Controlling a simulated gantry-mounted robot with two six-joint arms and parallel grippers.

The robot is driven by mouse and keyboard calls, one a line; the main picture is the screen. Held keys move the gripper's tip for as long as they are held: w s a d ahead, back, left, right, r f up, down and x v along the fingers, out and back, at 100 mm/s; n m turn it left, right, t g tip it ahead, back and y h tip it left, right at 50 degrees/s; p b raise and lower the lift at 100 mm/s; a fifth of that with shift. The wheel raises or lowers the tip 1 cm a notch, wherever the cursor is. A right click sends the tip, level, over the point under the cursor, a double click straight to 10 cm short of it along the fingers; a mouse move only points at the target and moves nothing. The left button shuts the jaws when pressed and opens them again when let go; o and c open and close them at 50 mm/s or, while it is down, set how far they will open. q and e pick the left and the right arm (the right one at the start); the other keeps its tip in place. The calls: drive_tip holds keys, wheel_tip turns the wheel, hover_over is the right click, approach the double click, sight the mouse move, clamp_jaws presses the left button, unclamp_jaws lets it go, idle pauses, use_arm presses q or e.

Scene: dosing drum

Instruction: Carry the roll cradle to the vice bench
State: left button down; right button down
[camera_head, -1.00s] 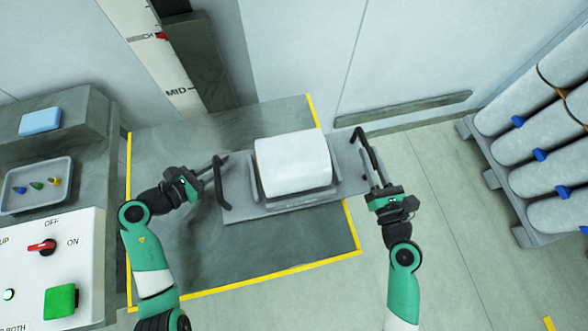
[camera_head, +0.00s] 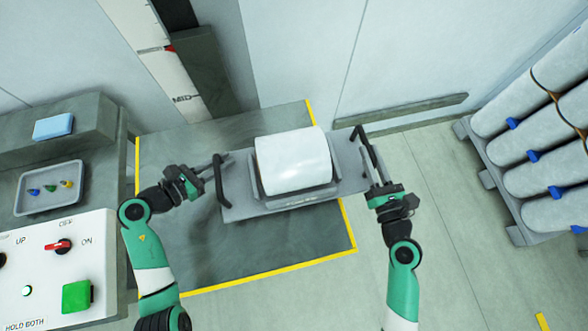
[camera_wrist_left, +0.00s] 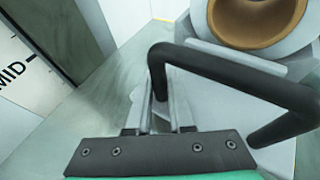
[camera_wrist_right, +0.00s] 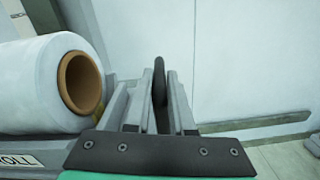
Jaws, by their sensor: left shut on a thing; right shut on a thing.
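The roll cradle (camera_head: 235,208) is a grey tray with a black handle at each end, and it carries a large white roll (camera_head: 292,160). My left gripper (camera_head: 218,162) is shut on the left handle (camera_head: 219,182); the left wrist view shows the bar (camera_wrist_left: 158,75) between its fingers. My right gripper (camera_head: 371,165) is shut on the right handle (camera_head: 363,143), which also shows between the fingers in the right wrist view (camera_wrist_right: 160,80). The cradle looks roughly level above a yellow-edged dark floor area. The vice bench cannot be made out for certain.
A control panel (camera_head: 40,260) with a red switch and green button stands at left, beside a grey bench (camera_head: 95,122) bearing a small-parts tray (camera_head: 22,210) and blue block (camera_head: 53,126). A rack (camera_head: 487,172) of white rolls stands right. A marked mast (camera_head: 160,70) rises behind.

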use_arm(q)
drive_tip(key=shift+d+r, duration=0.1)
drive_tip(key=shift+r, duration=0.15)
use_arm(e)
drive_tip(key=shift+r, duration=0.3)
